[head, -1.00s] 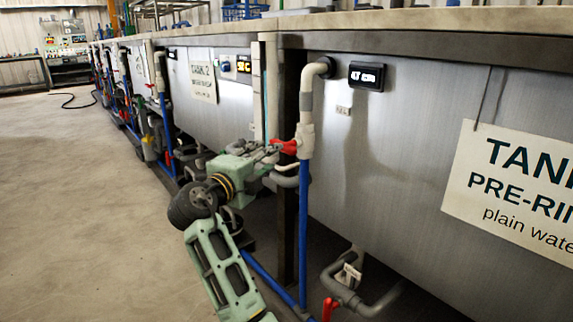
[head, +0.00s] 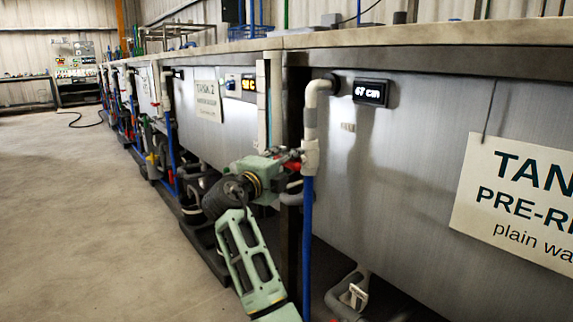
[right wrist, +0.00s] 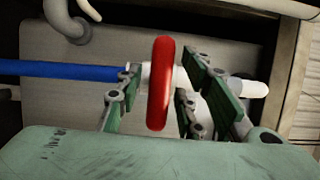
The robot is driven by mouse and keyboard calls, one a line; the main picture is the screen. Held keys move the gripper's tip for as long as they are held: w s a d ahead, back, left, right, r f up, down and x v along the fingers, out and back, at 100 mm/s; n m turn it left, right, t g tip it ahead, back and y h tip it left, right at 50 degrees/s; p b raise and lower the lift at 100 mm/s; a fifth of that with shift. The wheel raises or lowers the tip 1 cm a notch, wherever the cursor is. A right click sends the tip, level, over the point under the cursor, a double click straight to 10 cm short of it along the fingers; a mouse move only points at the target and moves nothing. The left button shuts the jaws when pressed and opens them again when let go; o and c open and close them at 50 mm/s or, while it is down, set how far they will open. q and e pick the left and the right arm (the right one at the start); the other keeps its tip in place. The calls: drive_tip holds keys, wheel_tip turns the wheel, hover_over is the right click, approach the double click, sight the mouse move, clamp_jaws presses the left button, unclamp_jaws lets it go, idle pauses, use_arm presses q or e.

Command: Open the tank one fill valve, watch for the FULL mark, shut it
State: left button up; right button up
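The red valve handle (head: 292,165) is on the white and blue fill pipe (head: 307,215) at the tank one front, mostly hidden by my right gripper (head: 278,160). In the right wrist view the handle (right wrist: 160,85) lies across the pipe, between the green fingers of my right gripper (right wrist: 162,80). The fingers look open, with small gaps on both sides. The tank's black display (head: 370,92) appears to read 67 cm. A small pale label (head: 348,127) below it is too blurred to read. My left gripper is not in view.
The pre-rinse sign (head: 515,190) hangs on the tank front, cut off at the right. The TANK 2 sign (head: 208,100) is farther left. Grey lower piping (head: 350,292) sits under the tank. The concrete floor (head: 80,220) at left is clear.

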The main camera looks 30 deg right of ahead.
clamp_jaws()
